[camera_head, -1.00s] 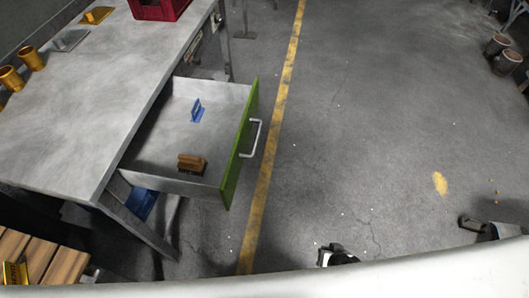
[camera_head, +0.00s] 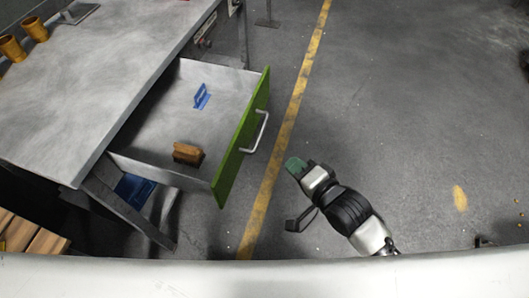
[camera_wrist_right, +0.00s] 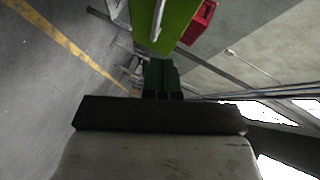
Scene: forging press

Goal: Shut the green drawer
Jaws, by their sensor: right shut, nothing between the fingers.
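The green drawer (camera_head: 226,167) stands pulled out from under the grey workbench, its green front facing right with a pale bar handle (camera_head: 254,133). Inside the drawer lie a wooden brush (camera_head: 187,153) and a small blue item (camera_head: 201,96). My right gripper (camera_head: 292,163) is shut and empty, to the right of the drawer front and apart from it. In the right wrist view the dark green fingers (camera_wrist_right: 161,76) are together, with the green drawer front (camera_wrist_right: 181,18) and its handle ahead of them. My left gripper is not in view.
The grey workbench (camera_head: 75,100) fills the left, with brass cups (camera_head: 12,48) on it. Wooden slats (camera_head: 25,235) lie at the lower left. A yellow line (camera_head: 290,108) runs along the floor, which is mostly clear on the right. A red crate (camera_wrist_right: 203,22) shows in the right wrist view.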

